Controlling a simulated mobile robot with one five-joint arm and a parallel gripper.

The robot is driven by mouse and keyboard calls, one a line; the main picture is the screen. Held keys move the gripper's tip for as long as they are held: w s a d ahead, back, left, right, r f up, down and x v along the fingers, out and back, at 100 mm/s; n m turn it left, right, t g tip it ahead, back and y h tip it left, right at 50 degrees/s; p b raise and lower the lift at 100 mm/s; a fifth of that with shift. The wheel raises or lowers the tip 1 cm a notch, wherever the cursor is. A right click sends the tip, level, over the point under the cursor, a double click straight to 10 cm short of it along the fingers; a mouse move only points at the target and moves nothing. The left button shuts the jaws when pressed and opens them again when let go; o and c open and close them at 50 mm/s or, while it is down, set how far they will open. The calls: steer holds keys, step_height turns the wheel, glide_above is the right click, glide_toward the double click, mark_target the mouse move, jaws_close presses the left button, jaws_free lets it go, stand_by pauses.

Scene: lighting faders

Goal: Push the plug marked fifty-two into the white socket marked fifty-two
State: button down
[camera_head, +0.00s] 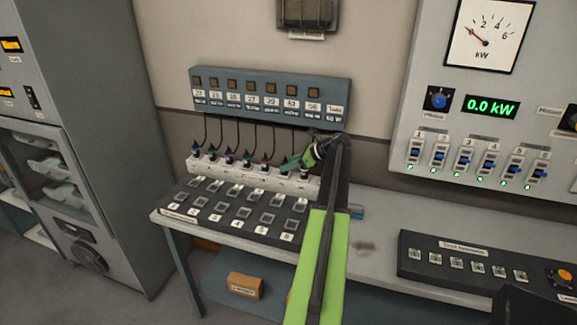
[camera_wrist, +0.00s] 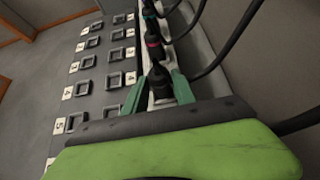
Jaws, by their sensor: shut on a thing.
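My gripper (camera_head: 299,162) is at the right end of a row of plugs, over a white socket strip (camera_head: 203,163). In the wrist view its green fingers (camera_wrist: 158,88) are shut on a black plug (camera_wrist: 160,75). The plug stands at the strip; whether it is fully seated or raised cannot be told. No number is readable on it, so I cannot tell whether it is fifty-two. A plug with a pink band (camera_wrist: 153,44) stands beside it. The number fifty-two is not readable on any socket; my gripper and arm hide part of the strip's right end.
Cables hang from a blue-grey box (camera_head: 270,107) on the wall to the plugs. A dark panel (camera_head: 245,222) with square sockets lies in front of the strip. The table (camera_head: 375,235) is fairly clear right of my arm, up to a black switch box (camera_head: 450,268).

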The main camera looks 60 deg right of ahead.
steer(key=shift+s+f, duration=0.1)
steer(key=c, duration=0.9)
jaws_free()
steer(key=shift+c, duration=0.2)
steer(key=p+v, duration=0.6)
steer(key=v, duration=0.6)
steer(key=shift+p, duration=0.4)
